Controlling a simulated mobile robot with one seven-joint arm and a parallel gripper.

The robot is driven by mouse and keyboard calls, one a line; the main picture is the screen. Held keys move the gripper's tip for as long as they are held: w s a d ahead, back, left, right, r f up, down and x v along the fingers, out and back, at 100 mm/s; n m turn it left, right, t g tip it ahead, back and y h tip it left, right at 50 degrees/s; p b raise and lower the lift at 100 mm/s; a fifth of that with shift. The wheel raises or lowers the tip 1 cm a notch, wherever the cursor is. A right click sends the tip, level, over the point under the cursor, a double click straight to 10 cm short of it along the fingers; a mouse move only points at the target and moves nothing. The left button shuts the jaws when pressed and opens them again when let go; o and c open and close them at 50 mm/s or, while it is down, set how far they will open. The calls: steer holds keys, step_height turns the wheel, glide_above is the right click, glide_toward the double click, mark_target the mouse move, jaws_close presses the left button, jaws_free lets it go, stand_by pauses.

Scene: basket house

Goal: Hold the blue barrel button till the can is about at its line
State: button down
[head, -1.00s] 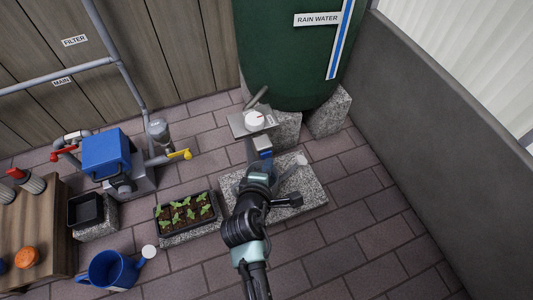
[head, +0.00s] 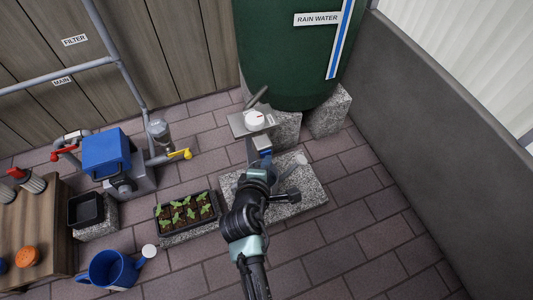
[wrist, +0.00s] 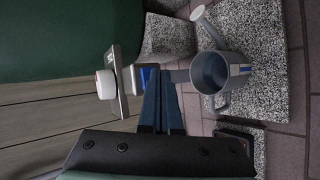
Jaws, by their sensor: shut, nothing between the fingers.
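The green rain barrel (head: 285,55) stands at the back on stone blocks. In front of it is a metal plate with a white dial (head: 254,118); the dial also shows in the wrist view (wrist: 106,84). The blue button (wrist: 149,76) is beside this plate in the wrist view, partly hidden by my fingers. My gripper (wrist: 160,72) is shut and empty, its tips at the button; I cannot tell whether it is pressed. The grey watering can (wrist: 212,72) stands on the slab with a blue mark on its side. Its water level is unclear.
A seedling tray (head: 187,212) sits left of the stone slab (head: 312,196). A blue watering can (head: 110,270), a blue-topped pump (head: 107,152) and a wooden bench (head: 40,235) are further left. A grey wall (head: 430,120) bounds the right; the paving before it is clear.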

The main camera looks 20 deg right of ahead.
stand_by(0.5)
steer(key=shift+s+p, duration=0.7)
steer(key=shift+s, duration=0.05)
steer(key=shift+s, duration=0.1)
steer(key=shift+s+d+p, duration=0.1)
steer(key=shift+s+p, duration=1.15)
steer(key=shift+s, duration=1.15)
